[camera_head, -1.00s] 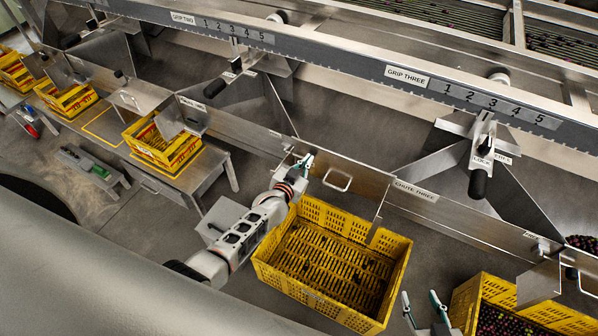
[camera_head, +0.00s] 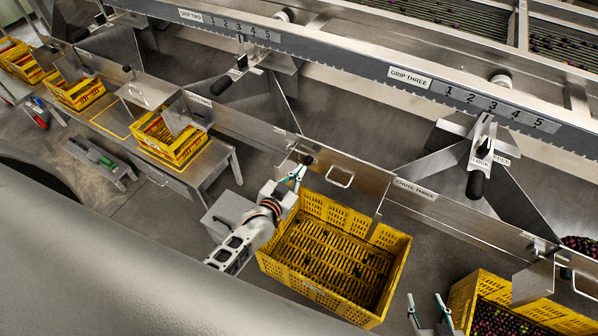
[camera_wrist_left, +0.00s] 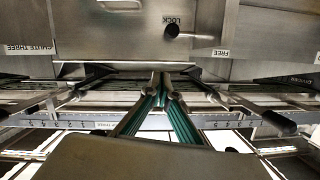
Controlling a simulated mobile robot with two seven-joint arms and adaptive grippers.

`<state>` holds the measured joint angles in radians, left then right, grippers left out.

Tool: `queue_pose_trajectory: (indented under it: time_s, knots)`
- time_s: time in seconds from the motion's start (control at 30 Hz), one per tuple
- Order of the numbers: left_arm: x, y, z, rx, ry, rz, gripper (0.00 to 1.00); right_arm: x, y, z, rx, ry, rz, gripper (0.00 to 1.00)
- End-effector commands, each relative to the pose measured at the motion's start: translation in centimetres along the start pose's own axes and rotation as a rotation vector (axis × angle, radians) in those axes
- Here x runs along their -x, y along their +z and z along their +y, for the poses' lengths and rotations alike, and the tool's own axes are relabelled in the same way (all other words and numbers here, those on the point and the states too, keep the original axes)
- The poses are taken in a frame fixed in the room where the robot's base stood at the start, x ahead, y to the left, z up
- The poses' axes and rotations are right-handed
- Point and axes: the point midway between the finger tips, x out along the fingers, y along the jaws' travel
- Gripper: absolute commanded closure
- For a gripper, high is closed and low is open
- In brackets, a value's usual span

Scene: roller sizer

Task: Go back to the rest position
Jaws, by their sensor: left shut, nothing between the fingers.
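My left gripper (camera_head: 300,172) is over the back left edge of a large yellow crate (camera_head: 395,285), near the steel panel of chute three. Its fingers are shut and empty; in the left wrist view the gripper (camera_wrist_left: 160,80) has its green-edged fingertips together, pointing at the panel. My right gripper (camera_head: 427,300) shows at the bottom edge, between the empty yellow crate and a crate of dark fruit. Its two fingertips stand apart with nothing visible between them. The rest of the right arm is out of view.
The crate of dark fruit (camera_head: 460,300) stands at the lower right. The chute three panel (camera_head: 430,205) and a handle (camera_head: 340,177) are close to my left gripper. A locking knob (camera_wrist_left: 171,31) shows in the wrist view. A bench (camera_head: 215,165) with a yellow crate stands left.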

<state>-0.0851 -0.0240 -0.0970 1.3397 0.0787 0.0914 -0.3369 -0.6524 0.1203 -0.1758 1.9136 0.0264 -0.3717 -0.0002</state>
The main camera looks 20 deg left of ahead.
Motion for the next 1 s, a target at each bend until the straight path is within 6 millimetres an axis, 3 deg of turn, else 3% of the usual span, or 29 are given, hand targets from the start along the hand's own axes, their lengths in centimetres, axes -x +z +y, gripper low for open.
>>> queue_pose_trajectory:
  time_s: [0.33, 0.47, 0.57, 0.73, 0.9, 1.0]
  knots:
    - [0.0, 0.1, 0.0, 0.000, 0.001, -0.001, 1.00, 0.1, -0.1, 0.0, -0.001, 0.000, 0.001, 0.60]
    - [1.7, 1.3, 0.3, -0.005, 0.014, -0.030, 1.00, 0.1, 0.0, 0.0, -0.001, 0.000, 0.001, 0.60]
    - [5.2, 3.3, 0.9, -0.013, 0.042, -0.087, 1.00, 0.1, -0.1, 0.0, -0.001, 0.000, 0.001, 0.60]
    - [13.2, 6.7, 2.3, -0.021, 0.102, -0.219, 1.00, 0.1, -0.1, -0.1, -0.001, -0.001, 0.002, 0.60]
    - [19.8, 8.1, 3.4, -0.024, 0.142, -0.325, 1.00, 0.1, 0.0, -0.1, 0.000, -0.002, 0.001, 0.60]
    - [22.1, 8.3, 3.7, -0.021, 0.155, -0.362, 1.00, 0.1, 0.0, -0.1, 0.001, -0.002, 0.001, 0.60]
